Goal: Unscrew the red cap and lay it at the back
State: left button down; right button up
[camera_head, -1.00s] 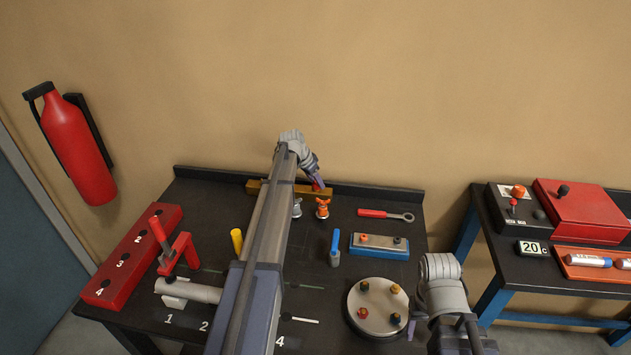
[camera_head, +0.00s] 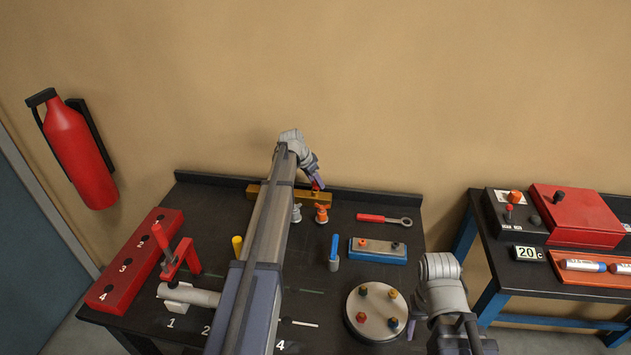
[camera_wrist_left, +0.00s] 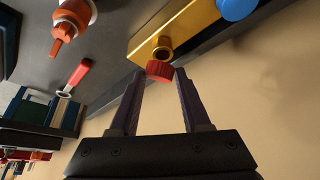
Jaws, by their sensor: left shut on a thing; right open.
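The red cap (camera_wrist_left: 160,70) is between the fingertips of my left gripper (camera_wrist_left: 157,76) in the left wrist view. My left gripper is shut on it, at the brass block (camera_wrist_left: 180,28) on the bench. The block's round threaded outlet (camera_wrist_left: 163,46) shows right by the cap; I cannot tell if they still touch. In the head view the left gripper (camera_head: 317,184) is over the right end of the brass block (camera_head: 318,200), and the cap is a small red spot. My right gripper (camera_head: 411,328) is only partly seen beside its wrist, over the bench's right side, open.
The bench has a raised back edge (camera_head: 380,196). An orange valve fitting (camera_head: 321,213) stands in front of the block. A red-handled wrench (camera_head: 372,217), a blue box (camera_head: 378,256) and a round plate with knobs (camera_head: 376,335) are to the right. The bench's back right is clear.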

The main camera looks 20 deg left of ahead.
aim_at(315, 182)
pick_arm(q)
jog(key=shift+r, duration=0.35)
notch_tip(315, 182, up, 4)
jog(key=p, duration=0.4)
jog(key=shift+f, duration=0.1)
dwell(0.4)
